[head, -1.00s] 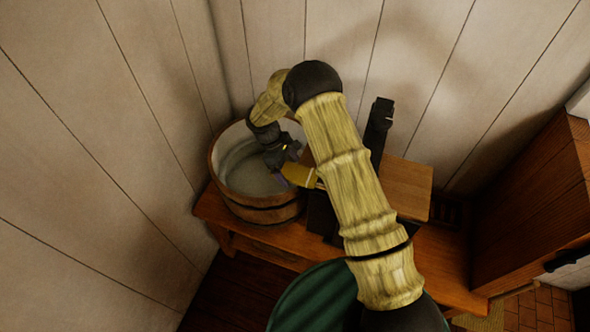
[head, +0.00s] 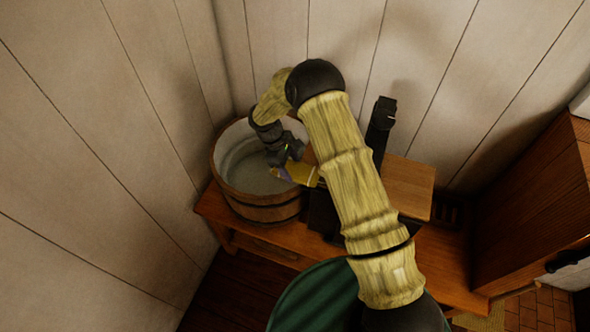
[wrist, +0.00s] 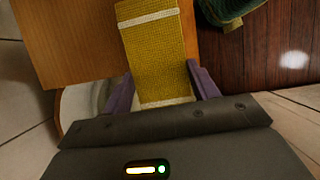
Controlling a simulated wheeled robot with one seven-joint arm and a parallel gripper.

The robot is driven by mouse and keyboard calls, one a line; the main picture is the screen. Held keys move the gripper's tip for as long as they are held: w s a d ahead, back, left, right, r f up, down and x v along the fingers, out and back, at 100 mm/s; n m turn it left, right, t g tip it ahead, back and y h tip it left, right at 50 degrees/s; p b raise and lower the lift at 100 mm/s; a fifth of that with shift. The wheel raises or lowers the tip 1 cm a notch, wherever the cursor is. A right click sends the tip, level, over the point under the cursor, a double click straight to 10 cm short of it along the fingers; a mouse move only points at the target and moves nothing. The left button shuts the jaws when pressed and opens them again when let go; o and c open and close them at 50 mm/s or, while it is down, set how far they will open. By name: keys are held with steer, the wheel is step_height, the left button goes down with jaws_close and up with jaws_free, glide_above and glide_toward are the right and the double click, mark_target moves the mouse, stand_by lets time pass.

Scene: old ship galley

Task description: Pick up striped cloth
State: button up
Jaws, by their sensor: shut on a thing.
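The striped cloth (wrist: 155,55) is yellow with white bands and fills the space between my purple fingertips in the wrist view. In the head view, a small yellow part of the cloth (head: 299,173) shows at the right rim of the wooden tub; my arm hides some of it. My gripper (wrist: 162,90) is shut on the cloth across its width. In the head view, my gripper (head: 284,173) is over the right side of the tub. I cannot tell whether the cloth still touches anything below.
The round wooden tub (head: 258,208), pale inside, stands on a wooden bench (head: 275,250) against the plank walls. A wooden board (head: 408,188) and a dark upright piece (head: 380,125) are right of my forearm. A wooden cabinet (head: 530,220) stands at the right.

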mark_target(290, 169)
step_height(290, 169, up, 10)
steer(key=b, duration=0.3)
steer(key=shift+b, duration=0.35)
stand_by(0.3)
